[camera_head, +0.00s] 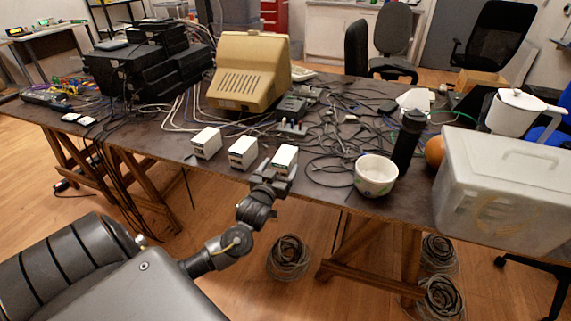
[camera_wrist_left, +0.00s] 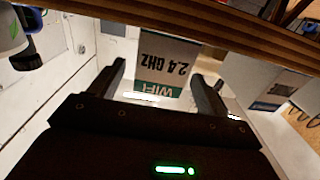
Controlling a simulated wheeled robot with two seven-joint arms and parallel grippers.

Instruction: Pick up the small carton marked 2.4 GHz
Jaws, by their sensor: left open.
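The small carton marked 2.4 GHz (camera_wrist_left: 166,62) shows in the left wrist view, its lettering upside down above a green WIFI band. It lies between and beyond the two spread fingers of my left gripper (camera_wrist_left: 160,78), which is open and not closed on it. In the head view my left gripper (camera_head: 277,169) is at the table's front edge, at the rightmost of three small white cartons (camera_head: 286,153). It hides part of that carton's front. I cannot tell whether the fingers touch it. My right gripper is not in view.
Two similar cartons, the middle one (camera_head: 243,150) and the left one (camera_head: 206,141), stand to the left. A white bowl (camera_head: 375,175) and a dark cylinder (camera_head: 408,139) stand to the right. Loose cables (camera_head: 335,130) cover the table behind. A beige monitor (camera_head: 248,72) stands farther back.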

